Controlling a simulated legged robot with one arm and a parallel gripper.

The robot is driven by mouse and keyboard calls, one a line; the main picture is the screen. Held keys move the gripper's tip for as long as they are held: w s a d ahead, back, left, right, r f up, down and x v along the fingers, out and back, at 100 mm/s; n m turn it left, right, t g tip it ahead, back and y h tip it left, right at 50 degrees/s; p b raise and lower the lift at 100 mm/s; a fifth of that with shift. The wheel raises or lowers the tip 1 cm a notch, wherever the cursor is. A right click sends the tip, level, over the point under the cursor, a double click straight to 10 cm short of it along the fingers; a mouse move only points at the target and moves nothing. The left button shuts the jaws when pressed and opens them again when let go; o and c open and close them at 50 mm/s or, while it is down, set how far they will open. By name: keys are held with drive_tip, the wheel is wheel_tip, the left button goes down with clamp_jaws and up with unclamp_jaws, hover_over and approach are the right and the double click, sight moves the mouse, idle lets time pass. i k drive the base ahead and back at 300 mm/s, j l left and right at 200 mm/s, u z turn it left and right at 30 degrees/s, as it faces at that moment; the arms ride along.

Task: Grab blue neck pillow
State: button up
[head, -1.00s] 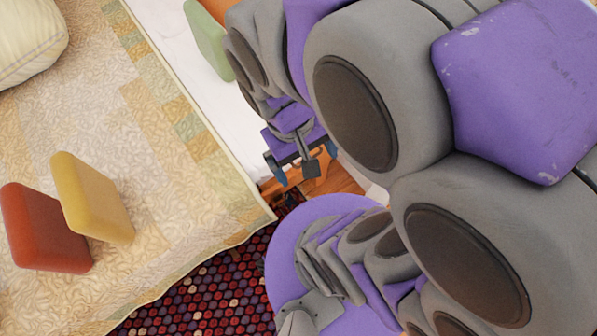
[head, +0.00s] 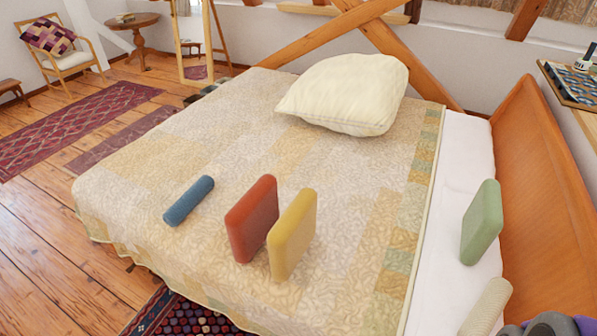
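A blue, roll-shaped neck pillow (head: 188,201) lies on the patchwork bedspread of the bed (head: 130,185), near its left side. It lies to the left of a red cushion (head: 252,219) and a yellow cushion (head: 293,236), both standing upright. Nothing touches the blue pillow. Only a small grey and purple part of my own arm shows at the bottom right corner. My gripper is outside the picture.
A large cream pillow (head: 347,94) lies farther back on the bed. A green cushion (head: 482,222) and a pale roll (head: 486,308) are by the wooden headboard (head: 545,185). Wooden floor (head: 40,235) lies open at the left, with rugs.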

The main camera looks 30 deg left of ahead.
sight(177, 214)
drive_tip(key=u, duration=2.05)
drive_tip(key=z, duration=0.8)
drive_tip(key=i+j+z, duration=0.1)
drive_tip(key=j+z, duration=0.2)
drive_tip(key=i+j+z, duration=0.1)
drive_tip(key=z, duration=0.15)
drive_tip(key=i+j, duration=0.2)
drive_tip(key=j, duration=0.45)
drive_tip(key=i+j, duration=0.15)
drive_tip(key=j, duration=0.55)
drive_tip(key=i+j, duration=0.2)
drive_tip(key=j, duration=0.45)
drive_tip(key=i+j, duration=0.15)
drive_tip(key=j, duration=0.5)
drive_tip(key=i+j, duration=0.2)
drive_tip(key=j, duration=0.45)
drive_tip(key=i+j, duration=0.15)
drive_tip(key=j, duration=0.55)
drive_tip(key=i+j, duration=0.2)
drive_tip(key=j, duration=0.45)
drive_tip(key=i+j, duration=0.15)
drive_tip(key=j, duration=0.5)
